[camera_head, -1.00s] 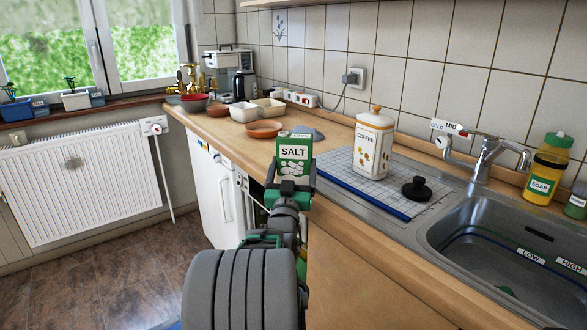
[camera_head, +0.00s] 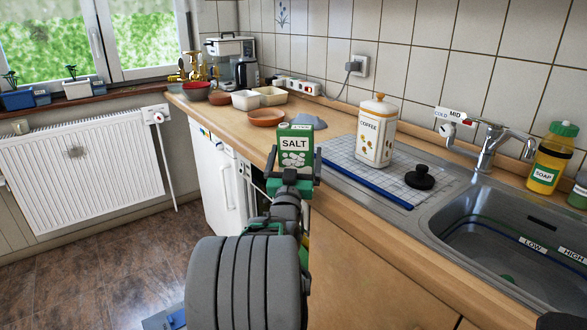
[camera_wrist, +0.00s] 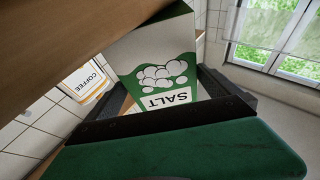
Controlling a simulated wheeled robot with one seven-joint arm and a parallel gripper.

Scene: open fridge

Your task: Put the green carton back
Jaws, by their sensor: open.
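The green and white salt carton (camera_head: 295,146) stands upright at the front edge of the wooden counter. My gripper (camera_head: 293,172) is open in front of it, with one finger on each side of the carton. In the wrist view the carton (camera_wrist: 160,70) shows upside down between the dark fingers (camera_wrist: 165,105). I cannot tell whether either finger touches it. The carton's base is hidden behind my gripper in the head view.
A coffee canister (camera_head: 375,135) and black lid-like object (camera_head: 420,178) stand on the gridded mat (camera_head: 360,178) to the right. The sink (camera_head: 510,250) lies beyond. Bowls (camera_head: 266,117) stand behind the carton. A white fridge door (camera_head: 222,190) is below left.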

